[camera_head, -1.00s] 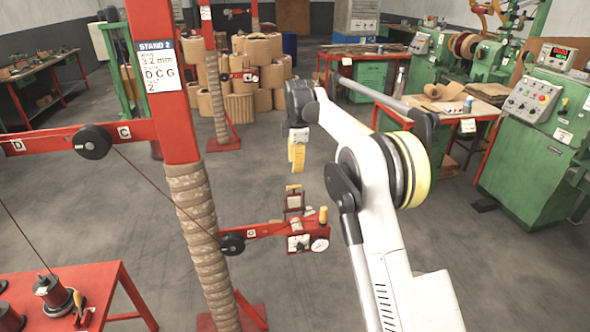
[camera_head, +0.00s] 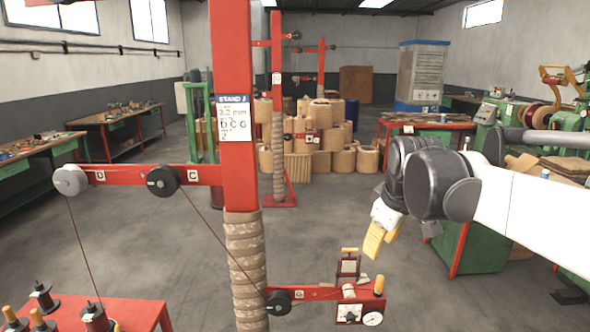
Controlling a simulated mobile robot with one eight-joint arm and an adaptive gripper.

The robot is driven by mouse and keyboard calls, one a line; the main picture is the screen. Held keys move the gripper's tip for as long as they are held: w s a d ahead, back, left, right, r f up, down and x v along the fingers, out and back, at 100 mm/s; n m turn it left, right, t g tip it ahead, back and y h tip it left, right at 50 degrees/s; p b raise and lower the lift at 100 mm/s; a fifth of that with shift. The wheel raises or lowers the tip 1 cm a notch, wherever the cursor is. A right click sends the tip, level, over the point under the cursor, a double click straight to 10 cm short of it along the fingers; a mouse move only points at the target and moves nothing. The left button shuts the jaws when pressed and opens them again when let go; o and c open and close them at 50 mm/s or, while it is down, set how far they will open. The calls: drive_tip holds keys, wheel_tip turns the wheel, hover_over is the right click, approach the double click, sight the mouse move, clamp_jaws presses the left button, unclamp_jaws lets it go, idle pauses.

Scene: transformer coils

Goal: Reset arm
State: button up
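My white arm with dark joints reaches in from the right edge in the head view. My gripper (camera_head: 379,240), with yellow fingers, hangs from the wrist and points down. Its two fingers lie close together from this angle, so the gap between them is unclear. I see nothing held in it. It is in the air above and to the right of a red bracket (camera_head: 325,307) with a dial gauge and a small clamp. The finger tips appear apart from the bracket.
A red stand post (camera_head: 235,120) with pulleys and a wire rises left of the arm. A red table with spools (camera_head: 95,318) is at lower left. Cardboard-coloured coils (camera_head: 320,125) stand behind. Green machines (camera_head: 480,245) fill the right. Grey floor between is open.

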drive_tip(key=s+f+m+t+b, duration=0.1)
drive_tip(key=s+f+m, duration=0.3)
drive_tip(key=s, duration=0.7)
drive_tip(key=s+f+m+t+b, duration=0.1)
drive_tip(key=s+f+m, duration=0.3)
drive_tip(key=s+f, duration=0.4)
drive_tip(key=s, duration=0.3)
drive_tip(key=shift+f+b, duration=0.3)
drive_tip(key=shift+b, duration=0.05)
